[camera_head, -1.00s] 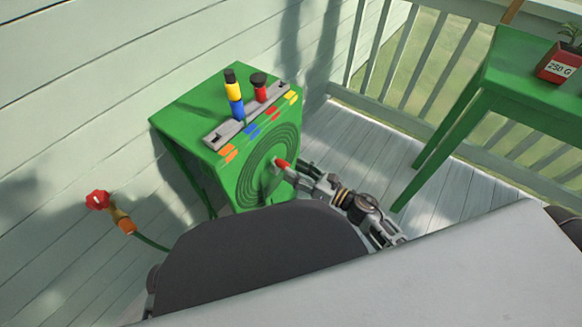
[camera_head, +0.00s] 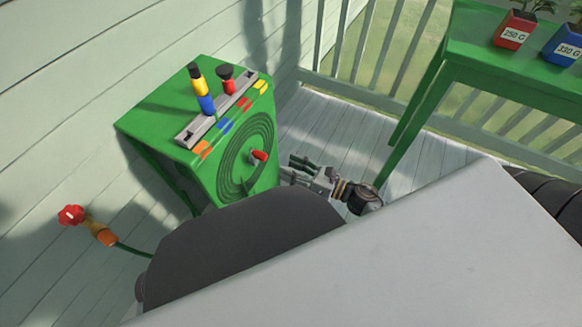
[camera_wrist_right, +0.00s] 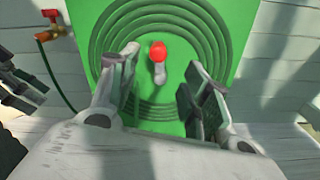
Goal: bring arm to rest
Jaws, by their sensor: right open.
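My right gripper (camera_head: 294,170) is open and empty in front of the green box's (camera_head: 150,113) front face. In the right wrist view its two fingers (camera_wrist_right: 160,92) stand apart, with a red-tipped knob (camera_wrist_right: 158,52) showing between and beyond them. The knob also shows in the head view (camera_head: 260,156), on a face with dark concentric rings, and the gripper is apart from it. Part of another gripper, seemingly my left one (camera_wrist_right: 22,85), shows at the left edge of the right wrist view; its jaw state is unclear.
A grey rack (camera_head: 218,110) on the box holds a yellow-blue item (camera_head: 202,90) and a red-black one (camera_head: 226,80). A red-handled tap (camera_head: 72,215) with a green hose is at left. A green table (camera_head: 470,45) at right bears a red pot (camera_head: 514,30) and a blue pot (camera_head: 564,46).

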